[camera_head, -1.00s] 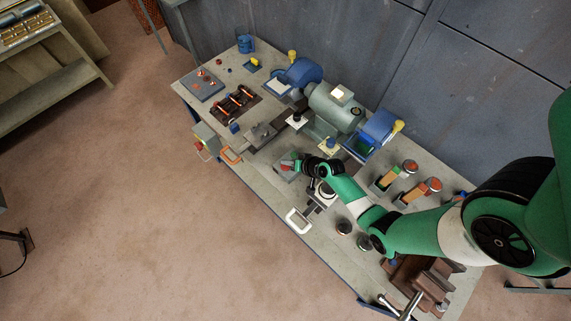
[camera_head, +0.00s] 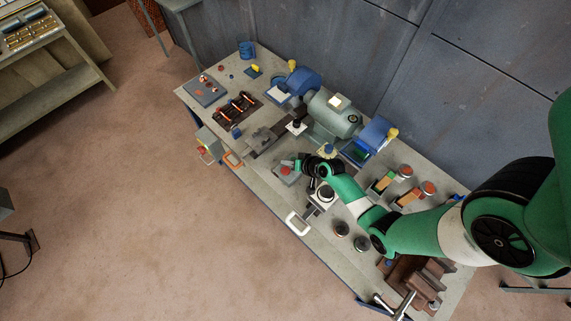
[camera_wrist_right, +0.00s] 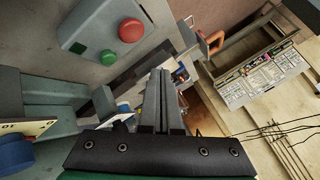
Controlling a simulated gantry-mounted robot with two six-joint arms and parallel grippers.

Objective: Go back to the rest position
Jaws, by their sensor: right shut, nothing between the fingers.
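My right gripper (camera_head: 299,164) is over the middle of the workbench (camera_head: 252,190), beside a grey switch box (camera_head: 283,177) with a red button. In the wrist view the right gripper's two fingers (camera_wrist_right: 160,78) are together with nothing between them. The switch box (camera_wrist_right: 108,14) shows there at upper left, with its red button (camera_wrist_right: 131,30) and a green button (camera_wrist_right: 107,57). The fingers appear apart from the box. My right arm reaches in from the right. My left gripper is not in view.
A bench grinder (camera_head: 334,116) with blue guards stands behind the gripper. Dark-lidded jars (camera_head: 341,229) and a brown vise (camera_head: 413,283) lie toward the right end, under my right arm. A grey tray (camera_head: 207,96) is at the far left. The floor in front is clear.

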